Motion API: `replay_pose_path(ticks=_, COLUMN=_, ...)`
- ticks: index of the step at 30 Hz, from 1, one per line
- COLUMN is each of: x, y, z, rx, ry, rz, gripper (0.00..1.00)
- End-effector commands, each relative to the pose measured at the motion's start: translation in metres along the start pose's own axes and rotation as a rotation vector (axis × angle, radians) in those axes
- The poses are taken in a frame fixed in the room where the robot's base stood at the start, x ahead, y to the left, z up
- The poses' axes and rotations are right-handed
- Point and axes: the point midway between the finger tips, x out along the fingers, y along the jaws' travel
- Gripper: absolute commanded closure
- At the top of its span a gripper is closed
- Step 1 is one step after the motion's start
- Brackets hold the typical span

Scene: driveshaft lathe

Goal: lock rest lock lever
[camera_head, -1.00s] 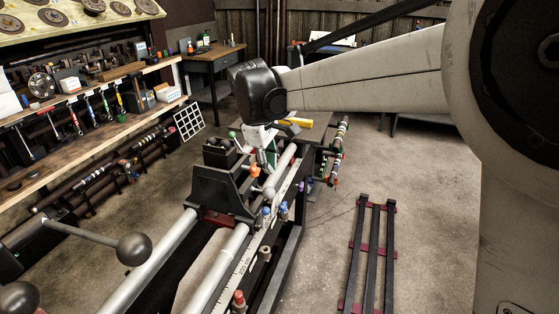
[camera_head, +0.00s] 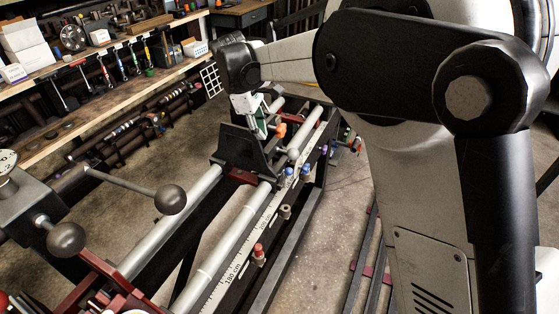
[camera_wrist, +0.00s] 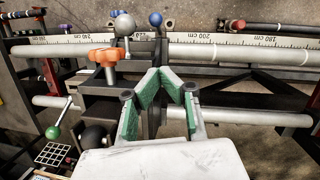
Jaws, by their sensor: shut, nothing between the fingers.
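My gripper (camera_wrist: 160,80), with green finger pads, is shut and empty in the wrist view. It points at the black rest of the lathe and also shows in the head view (camera_head: 261,124), behind the rest's black plate (camera_head: 246,150). A lever with a grey ball knob (camera_wrist: 124,23) stands beyond the fingertips to the left; its ball (camera_head: 293,155) is right of the plate in the head view. An orange star knob (camera_wrist: 104,57) is left of the fingertips. A green ball lever (camera_wrist: 52,132) is farther left. I cannot tell which lever is the rest lock lever.
Blue ball knobs (camera_head: 289,171) stand along the ruler (camera_head: 245,250) beside the rail (camera_head: 228,250). A large dark ball handle (camera_head: 170,199) is at the near left. A workbench (camera_head: 120,100) with tools runs along the left. Floor shows between the bench and the lathe.

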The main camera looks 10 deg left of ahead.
Motion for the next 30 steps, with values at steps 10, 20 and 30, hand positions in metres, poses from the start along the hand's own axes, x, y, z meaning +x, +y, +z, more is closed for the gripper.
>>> replay_pose_path(ticks=10, x=0.040, y=0.001, z=0.000, rx=0.002, ry=0.000, rz=0.000, gripper=1.00)
replay_pose_path(ticks=20, x=0.101, y=0.001, z=0.000, rx=0.001, ry=0.000, rz=0.000, gripper=1.00)
replay_pose_path(ticks=30, x=0.126, y=0.000, z=0.027, rx=0.001, ry=0.000, rz=0.000, gripper=1.00)
